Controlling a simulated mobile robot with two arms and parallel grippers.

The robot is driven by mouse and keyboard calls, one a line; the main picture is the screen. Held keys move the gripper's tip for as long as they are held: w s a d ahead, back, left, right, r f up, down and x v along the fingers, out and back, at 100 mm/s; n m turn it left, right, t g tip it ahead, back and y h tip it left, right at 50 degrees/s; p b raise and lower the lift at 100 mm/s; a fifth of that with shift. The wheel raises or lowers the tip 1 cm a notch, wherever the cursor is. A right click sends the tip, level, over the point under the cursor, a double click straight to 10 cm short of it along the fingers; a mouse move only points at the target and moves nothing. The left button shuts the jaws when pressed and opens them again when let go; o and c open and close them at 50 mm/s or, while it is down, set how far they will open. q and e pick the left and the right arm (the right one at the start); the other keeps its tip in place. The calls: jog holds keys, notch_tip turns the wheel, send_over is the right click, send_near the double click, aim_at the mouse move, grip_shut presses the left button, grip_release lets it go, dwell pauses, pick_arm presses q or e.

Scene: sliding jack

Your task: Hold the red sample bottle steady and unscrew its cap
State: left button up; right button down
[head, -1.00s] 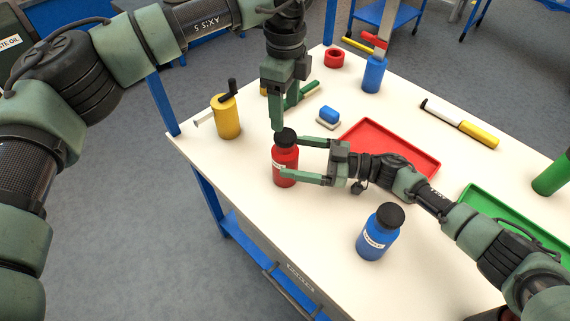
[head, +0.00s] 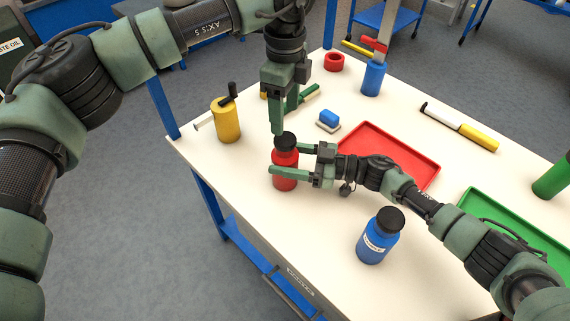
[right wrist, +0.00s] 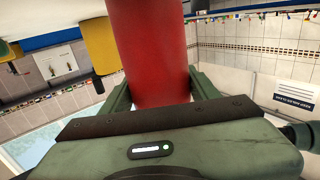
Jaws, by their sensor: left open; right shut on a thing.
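The red sample bottle (head: 285,158) stands upright on the white table near its front left edge, with a black cap (head: 286,141) on top. My right gripper (head: 286,160) is shut on the bottle's body from the right. In the right wrist view the red bottle (right wrist: 153,50) fills the space between the two fingers (right wrist: 160,90). My left gripper (head: 284,127) points down just above the cap, its fingers open. One left finger hangs close to the cap's left side; I cannot tell whether it touches.
A blue bottle (head: 379,235) with a black cap stands front right. A yellow canister (head: 226,122) stands left. A red tray (head: 420,172) and green tray (head: 478,195) lie right.

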aim_at(285, 138)
pick_arm(q)
jog(key=m, duration=1.4)
jog(key=shift+m, duration=0.3)
jog(key=m, duration=1.4)
jog(key=shift+m, duration=0.3)
jog(key=m, duration=2.4)
jog(key=shift+f+m, duration=0.2)
jog(key=shift+m, duration=0.1)
notch_tip(285, 138, down, 8)
jog(key=shift+r, duration=0.2)
